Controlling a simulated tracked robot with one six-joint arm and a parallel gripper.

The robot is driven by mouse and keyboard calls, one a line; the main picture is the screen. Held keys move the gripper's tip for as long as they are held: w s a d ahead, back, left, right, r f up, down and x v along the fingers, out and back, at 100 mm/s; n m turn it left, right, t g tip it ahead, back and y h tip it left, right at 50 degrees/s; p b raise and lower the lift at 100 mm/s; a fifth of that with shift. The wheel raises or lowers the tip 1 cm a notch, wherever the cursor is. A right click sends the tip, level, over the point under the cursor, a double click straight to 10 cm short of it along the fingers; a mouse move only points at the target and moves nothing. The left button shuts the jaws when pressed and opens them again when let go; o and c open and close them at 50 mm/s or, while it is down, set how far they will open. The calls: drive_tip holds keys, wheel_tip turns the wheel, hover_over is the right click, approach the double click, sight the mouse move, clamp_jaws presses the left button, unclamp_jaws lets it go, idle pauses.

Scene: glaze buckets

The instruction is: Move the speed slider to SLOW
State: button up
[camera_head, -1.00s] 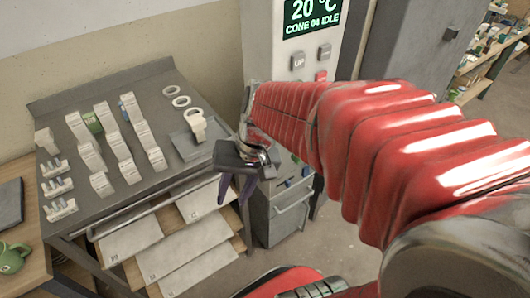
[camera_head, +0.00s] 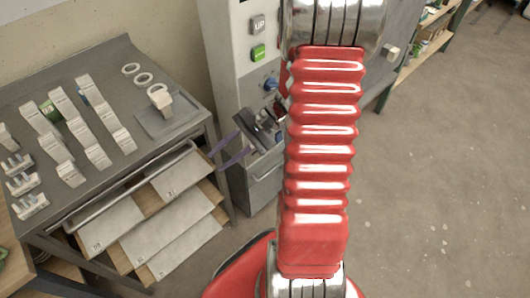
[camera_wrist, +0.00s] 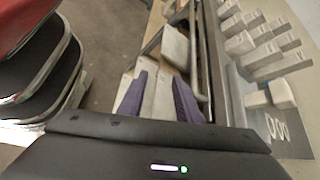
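I cannot make out the speed slider in either view. The tall grey control cabinet (camera_head: 228,70) shows an UP button (camera_head: 258,24), a green button (camera_head: 257,53) and a blue knob (camera_head: 271,84). My red arm hides the right part of its face. My gripper (camera_head: 215,162) is in front of the cabinet's lower part, with its purple fingers pointing left toward the metal table. In the wrist view my gripper (camera_wrist: 159,78) is open, with a wide gap and nothing between the fingers.
The metal table (camera_head: 110,178) at left holds rows of white tiles (camera_head: 75,130), white rings (camera_head: 143,79) and a plate with a white block (camera_head: 160,96). Boards (camera_head: 165,225) stick out below its top, near my fingers. Open floor (camera_head: 440,180) lies at right.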

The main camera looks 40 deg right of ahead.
drive_tip(key=s+d+f+m+t+h, duration=0.3)
drive_tip(key=d+f+m+t+h, duration=0.2)
drive_tip(key=d+f+m, duration=0.5)
drive_tip(key=s+d+f+m+t+h, duration=0.3)
drive_tip(key=d+f+m+t, duration=0.6)
drive_tip(key=f, duration=0.7)
drive_tip(key=d+m+h, duration=0.2)
drive_tip(key=d, duration=0.2)
drive_tip(key=shift+s+f+t+h, duration=0.2)
drive_tip(key=shift+s+t+h, duration=0.1)
drive_tip(key=shift+s, duration=0.1)
drive_tip(key=shift+w+d, duration=0.1)
drive_tip(key=w, duration=1.3)
drive_tip(key=shift+w+a, duration=0.2)
drive_tip(key=shift+w, duration=0.1)
drive_tip(key=shift+c, duration=0.4)
clamp_jaws()
